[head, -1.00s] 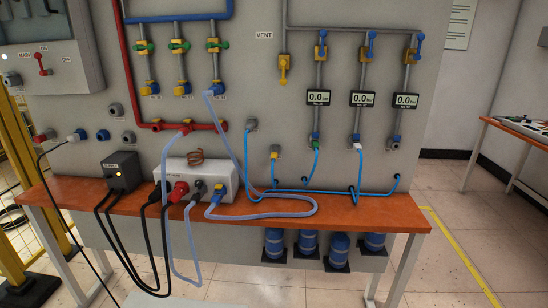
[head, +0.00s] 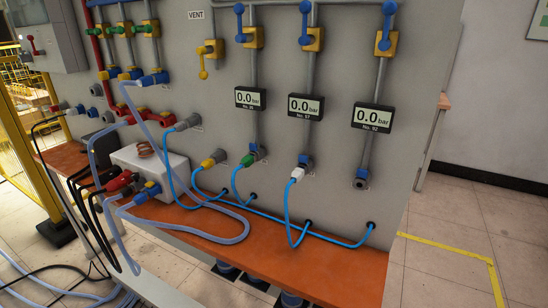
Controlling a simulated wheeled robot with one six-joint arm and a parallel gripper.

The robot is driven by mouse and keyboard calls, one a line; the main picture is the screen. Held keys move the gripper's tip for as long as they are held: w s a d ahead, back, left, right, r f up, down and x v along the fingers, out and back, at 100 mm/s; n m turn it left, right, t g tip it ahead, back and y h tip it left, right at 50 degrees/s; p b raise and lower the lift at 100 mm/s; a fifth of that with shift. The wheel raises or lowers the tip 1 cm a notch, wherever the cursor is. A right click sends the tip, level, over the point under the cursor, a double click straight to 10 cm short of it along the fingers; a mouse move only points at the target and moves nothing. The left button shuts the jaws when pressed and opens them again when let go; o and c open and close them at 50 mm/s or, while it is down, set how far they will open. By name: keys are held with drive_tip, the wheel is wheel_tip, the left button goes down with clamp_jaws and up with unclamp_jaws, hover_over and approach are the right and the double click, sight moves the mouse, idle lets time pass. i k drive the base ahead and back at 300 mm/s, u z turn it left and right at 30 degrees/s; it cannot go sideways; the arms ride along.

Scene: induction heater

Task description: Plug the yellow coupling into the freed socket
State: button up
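The yellow coupling (head: 215,157) sits on a thin blue hose and is seated in a low wall socket on the panel, left of the green coupling (head: 250,158). The green coupling is at the outlet under the left gauge (head: 250,98). A white coupling (head: 298,173) is at the outlet under the middle gauge (head: 312,107). The outlet socket (head: 361,182) under the right gauge (head: 374,118), a grey end with a blue collar, is empty. A grey coupling (head: 189,122) sits higher left, below the VENT sign. My gripper is not in view.
An orange-brown bench (head: 290,262) runs along the panel, with blue hoses near its back. A white box (head: 150,170) with red, black and blue plugs stands at left; a pale thick hose (head: 228,238) loops over the bench. Open floor (head: 440,275) lies to the right.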

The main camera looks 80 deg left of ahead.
sight(210, 162)
drive_tip(key=i, duration=1.25)
drive_tip(key=u, duration=3.95)
drive_tip(key=i, duration=0.5)
drive_tip(key=u, duration=0.1)
